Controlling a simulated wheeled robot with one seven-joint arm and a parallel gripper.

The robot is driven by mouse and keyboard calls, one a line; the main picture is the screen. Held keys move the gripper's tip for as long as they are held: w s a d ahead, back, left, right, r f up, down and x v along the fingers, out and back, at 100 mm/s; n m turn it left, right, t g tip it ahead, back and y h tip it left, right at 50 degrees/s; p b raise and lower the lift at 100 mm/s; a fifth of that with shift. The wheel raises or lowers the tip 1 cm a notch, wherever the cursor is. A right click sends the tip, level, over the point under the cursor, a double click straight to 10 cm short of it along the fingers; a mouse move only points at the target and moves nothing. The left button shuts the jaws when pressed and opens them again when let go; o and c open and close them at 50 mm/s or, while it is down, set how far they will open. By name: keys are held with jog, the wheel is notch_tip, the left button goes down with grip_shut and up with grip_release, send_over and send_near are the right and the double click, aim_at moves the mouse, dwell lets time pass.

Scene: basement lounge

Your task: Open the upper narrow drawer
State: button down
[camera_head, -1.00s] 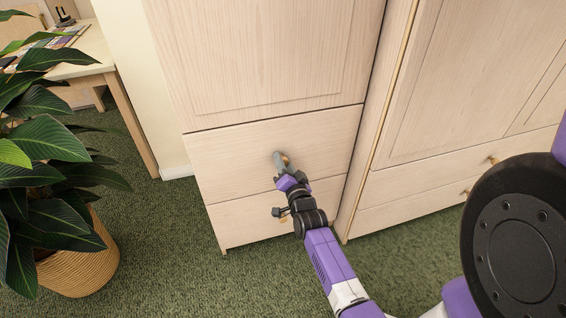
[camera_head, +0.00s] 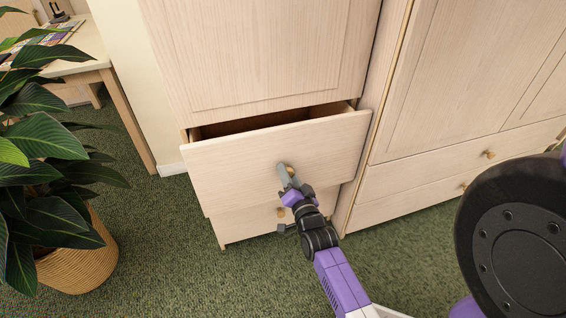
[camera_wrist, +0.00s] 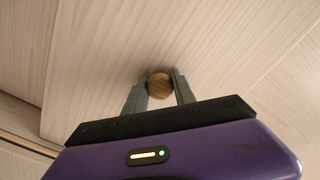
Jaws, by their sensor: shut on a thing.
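The upper narrow drawer (camera_head: 236,160) of the narrow light-wood cabinet stands partly pulled out, with its dark inside showing along the top edge. Its front also fills much of the wrist view (camera_wrist: 105,65). My gripper (camera_head: 285,172) is at the middle of this front. In the wrist view its two grey fingers (camera_wrist: 159,88) are shut on the round wooden knob (camera_wrist: 159,85), one on each side. The lower narrow drawer (camera_head: 240,226) is shut below, its knob (camera_head: 281,211) partly behind my gripper.
A wide cabinet with drawers (camera_head: 420,180) stands to the right. A potted plant in a woven basket (camera_head: 85,255) and a wooden table (camera_head: 85,68) are at the left. Green carpet (camera_head: 165,225) lies open in front of the narrow cabinet.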

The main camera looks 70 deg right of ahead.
jog(key=p+v, duration=0.4)
jog(key=v, duration=1.5)
jog(key=shift+s+a, duration=0.25)
jog(key=shift+s, duration=0.1)
jog(key=shift+f, duration=0.1)
jog(key=c, duration=1)
grip_release()
jog(key=shift+c, duration=0.2)
jog(key=v, duration=0.7)
jog(key=shift+s+a, duration=0.25)
